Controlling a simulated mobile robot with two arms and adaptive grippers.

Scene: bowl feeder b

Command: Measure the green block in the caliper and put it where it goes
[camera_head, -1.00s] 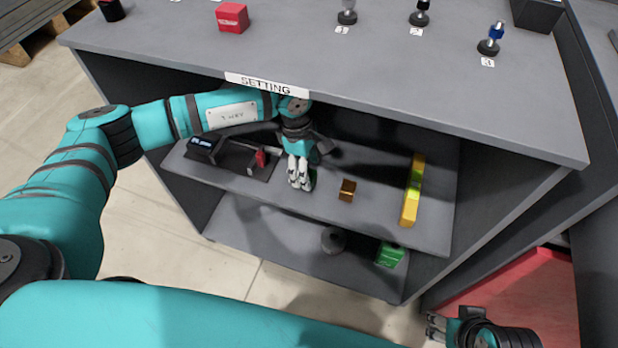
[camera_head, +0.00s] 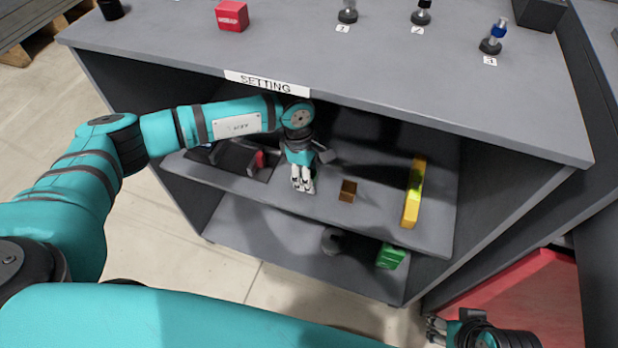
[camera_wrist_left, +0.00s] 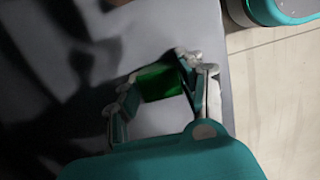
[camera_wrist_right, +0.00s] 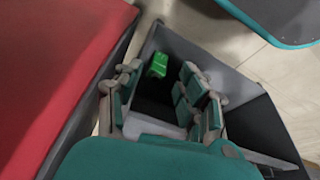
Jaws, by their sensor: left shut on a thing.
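My left gripper (camera_head: 302,180) is at the upper shelf under the SETTING label, fingers pointing down. In the left wrist view the green block (camera_wrist_left: 159,82) sits between its fingers, and the gripper is shut on it. In the head view the fingers mostly hide the block. The caliper (camera_head: 235,158) lies on the shelf to the left of this gripper, with a red part at its right; my forearm covers some of it. My right gripper (camera_head: 440,328) is low at the right edge of the head view. In the right wrist view its fingers (camera_wrist_right: 160,100) stand apart with nothing held.
A brown block (camera_head: 348,191) and a yellow bar (camera_head: 413,192) with a green section stand right on the upper shelf (camera_head: 380,221). The lower shelf holds a green box (camera_head: 390,256) and a dark round object (camera_head: 333,240). A red box (camera_head: 231,16) and numbered knobs are on top.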

